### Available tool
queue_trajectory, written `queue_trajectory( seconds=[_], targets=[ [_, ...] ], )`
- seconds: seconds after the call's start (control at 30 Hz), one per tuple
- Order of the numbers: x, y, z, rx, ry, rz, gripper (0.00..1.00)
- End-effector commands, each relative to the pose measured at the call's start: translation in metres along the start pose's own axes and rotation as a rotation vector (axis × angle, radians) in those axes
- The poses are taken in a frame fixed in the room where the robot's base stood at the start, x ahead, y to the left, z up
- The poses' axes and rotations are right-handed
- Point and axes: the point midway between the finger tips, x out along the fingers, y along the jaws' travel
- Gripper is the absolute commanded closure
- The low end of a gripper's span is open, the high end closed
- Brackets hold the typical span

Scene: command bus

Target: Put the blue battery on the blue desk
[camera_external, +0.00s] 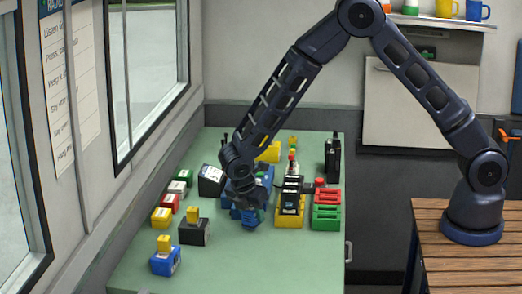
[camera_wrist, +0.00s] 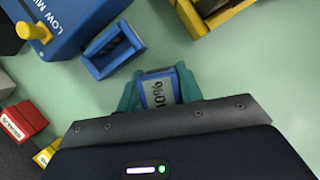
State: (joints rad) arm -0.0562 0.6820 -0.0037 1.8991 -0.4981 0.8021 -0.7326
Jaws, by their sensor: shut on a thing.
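My gripper (camera_wrist: 158,92) has teal fingers shut on the blue battery (camera_wrist: 157,93), whose grey label reads a percentage, perhaps 10%. In the external view, my gripper (camera_external: 247,206) is low over the middle of the pale green desk (camera_external: 290,262), with a blue piece at its tip. I cannot tell whether the battery touches the desk. The desk looks green; no clearly blue desk shows.
An empty blue frame (camera_wrist: 112,48) lies just beyond the battery. A blue device (camera_wrist: 65,22) with a yellow knob is beside it. Red and green holders (camera_external: 327,205) stand right. A blue-and-yellow block (camera_external: 165,260) stands front left. The desk's front right is clear.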

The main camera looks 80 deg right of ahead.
Motion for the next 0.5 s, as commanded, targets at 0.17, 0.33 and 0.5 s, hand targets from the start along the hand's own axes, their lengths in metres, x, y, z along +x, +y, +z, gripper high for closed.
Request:
queue_trajectory(
  seconds=[0.17, 0.33, 0.5],
  targets=[
    [-0.033, 0.001, 0.013, 0.004, 0.003, 0.005, 0.95],
    [-0.075, 0.001, 0.031, 0.003, 0.003, 0.006, 0.95],
    [-0.114, 0.001, 0.047, 0.003, 0.003, 0.004, 0.95]
  ],
)
